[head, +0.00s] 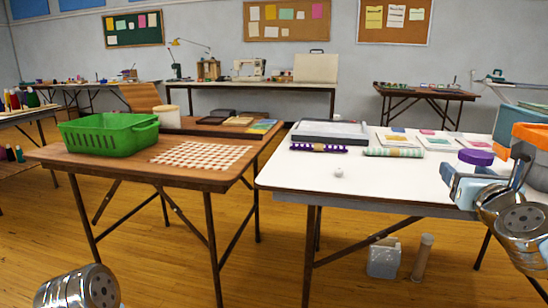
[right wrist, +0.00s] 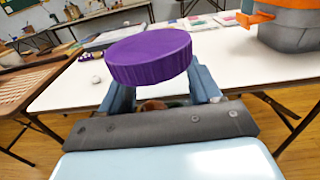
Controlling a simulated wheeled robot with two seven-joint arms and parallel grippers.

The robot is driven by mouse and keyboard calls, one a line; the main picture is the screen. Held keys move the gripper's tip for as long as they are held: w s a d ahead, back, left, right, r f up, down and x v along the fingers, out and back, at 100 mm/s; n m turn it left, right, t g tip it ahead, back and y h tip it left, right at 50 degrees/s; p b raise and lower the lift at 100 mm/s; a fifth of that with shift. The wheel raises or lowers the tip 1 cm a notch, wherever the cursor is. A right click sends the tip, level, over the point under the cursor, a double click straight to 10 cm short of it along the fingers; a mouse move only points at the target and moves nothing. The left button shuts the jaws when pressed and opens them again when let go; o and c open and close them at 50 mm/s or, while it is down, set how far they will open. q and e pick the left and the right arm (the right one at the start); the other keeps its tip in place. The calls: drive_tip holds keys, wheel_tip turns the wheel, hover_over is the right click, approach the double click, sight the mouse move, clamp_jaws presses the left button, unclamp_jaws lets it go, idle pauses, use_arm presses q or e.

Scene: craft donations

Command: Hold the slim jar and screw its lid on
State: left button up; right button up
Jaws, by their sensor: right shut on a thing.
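A round purple lid (head: 475,157) shows at the right of the head view, just above my right gripper (head: 466,190). In the right wrist view the lid (right wrist: 150,58) covers the tops of both fingers and looks wider than the gap between them. My left gripper is out of view.
The white table (head: 330,187) carries a grey tray (head: 330,131), rolls and cards; its front middle is mostly clear. An orange and grey box (head: 533,150) stands at its right, close to my right gripper. A brown table (head: 150,172) with a green basket (head: 108,136) stands left.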

drive_tip(key=w+a+f+n+y, duration=0.1)
drive_tip(key=a+f, duration=0.5)
drive_tip(key=f, duration=0.9)
drive_tip(key=w+a+f+n+y, duration=0.15)
drive_tip(key=a+f, duration=0.35)
drive_tip(key=f, duration=1.1)
drive_tip(key=a+f+y, duration=0.1)
drive_tip(key=a+f, duration=0.5)
drive_tip(key=f, duration=0.9)
wheel_tip(320, 180, up, 7)
drive_tip(key=p, duration=0.5)
drive_tip(key=shift+w+d, duration=0.2)
drive_tip(key=shift+d, duration=0.1)
drive_tip(key=shift+f, duration=0.1)
drive_tip(key=s+a+f+n+g+y, duration=0.2)
drive_tip(key=a+n+y, duration=0.6)
drive_tip(key=a+y, duration=0.4)
drive_tip(key=a+g, duration=0.1)
drive_tip(key=a, duration=0.2)
drive_tip(key=shift+a+g, duration=0.4)
